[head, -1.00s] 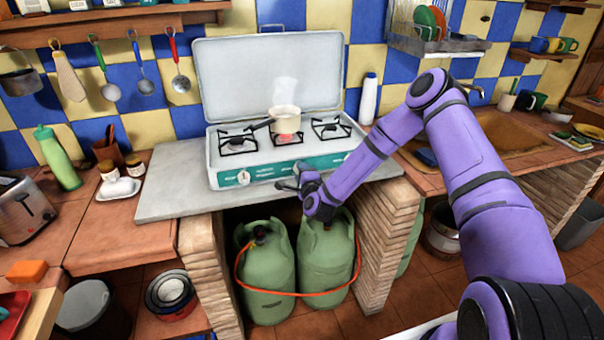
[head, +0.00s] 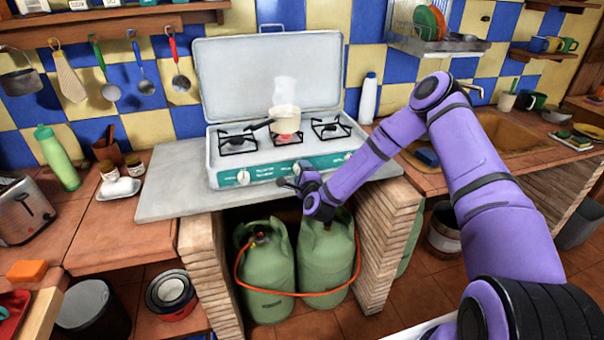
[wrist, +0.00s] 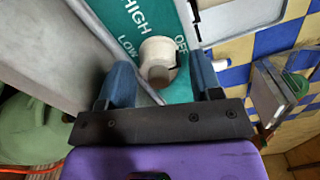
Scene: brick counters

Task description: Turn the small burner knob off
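The stove (head: 262,165) has a teal front panel with white knobs. A left knob (head: 243,177) and a right knob (head: 348,157) show in the head view; the middle of the panel is partly hidden by my gripper (head: 287,183). In the wrist view, a white knob (wrist: 158,56) lies between the two blue fingers of my gripper (wrist: 162,72), near the words HIGH, LOW and OFF. The fingers are apart, with gaps beside the knob; I cannot tell whether either touches it. The middle burner (head: 287,136) glows red under a pot.
A steaming cream pot (head: 285,119) stands on the middle burner, its dark handle pointing left. Two green gas bottles (head: 265,278) with an orange hose stand below the counter. The grey slab (head: 170,180) left of the stove is clear. A white bottle (head: 368,98) stands right of the stove.

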